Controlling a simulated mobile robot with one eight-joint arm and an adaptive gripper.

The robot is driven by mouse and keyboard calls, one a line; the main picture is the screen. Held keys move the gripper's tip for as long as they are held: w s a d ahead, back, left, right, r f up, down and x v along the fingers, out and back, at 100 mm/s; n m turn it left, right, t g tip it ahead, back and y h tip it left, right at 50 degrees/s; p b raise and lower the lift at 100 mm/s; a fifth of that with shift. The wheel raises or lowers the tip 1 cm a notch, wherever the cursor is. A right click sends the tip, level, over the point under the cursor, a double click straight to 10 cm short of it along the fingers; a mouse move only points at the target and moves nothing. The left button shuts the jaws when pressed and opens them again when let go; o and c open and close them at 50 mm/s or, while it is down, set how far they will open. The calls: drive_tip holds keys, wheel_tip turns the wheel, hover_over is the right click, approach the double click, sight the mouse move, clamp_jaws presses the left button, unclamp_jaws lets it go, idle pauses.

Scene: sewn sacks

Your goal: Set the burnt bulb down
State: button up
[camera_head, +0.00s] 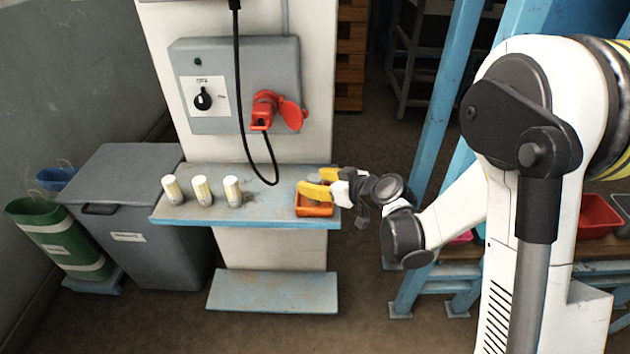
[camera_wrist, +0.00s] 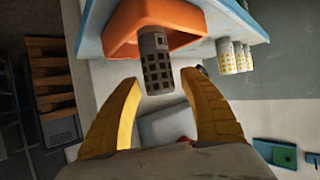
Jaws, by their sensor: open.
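The burnt bulb is a grey cylinder with a dark grid pattern (camera_wrist: 156,62), standing out of an orange tray (camera_wrist: 186,45) in the wrist view. Its near end lies between the tips of my gripper (camera_wrist: 158,84), with a gap on each side. The yellow fingers are spread open. In the head view my gripper (camera_head: 309,180) is over the orange tray (camera_head: 314,210) at the right end of the blue shelf. The fingers mostly hide the bulb there.
Three pale yellow bulbs (camera_head: 202,190) stand on the left of the blue shelf (camera_head: 262,217). A grey switch box (camera_head: 215,65) with a red plug (camera_head: 265,108) and a hanging black cable (camera_head: 241,120) is above. A grey bin (camera_head: 140,240) stands left.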

drive_tip(key=shift+r, duration=0.25)
drive_tip(key=s+d+r+m+h+p, duration=0.1)
drive_tip(key=s+d+r+m+h, duration=0.2)
drive_tip(key=s+d, duration=0.3)
drive_tip(key=s+d+r+m+g+h+p, duration=0.1)
drive_tip(key=s+d+r, duration=0.5)
drive_tip(key=s, duration=0.6)
drive_tip(key=s+d+r+m+g+h+p, duration=0.1)
drive_tip(key=s+d+r+m+h, duration=0.3)
drive_tip(key=s, duration=0.5)
drive_tip(key=shift+d+r+m+h+p, duration=0.15)
drive_tip(key=shift+d+m+h+p, duration=0.2)
drive_tip(key=shift+d, duration=0.75)
drive_tip(key=shift+s, duration=0.1)
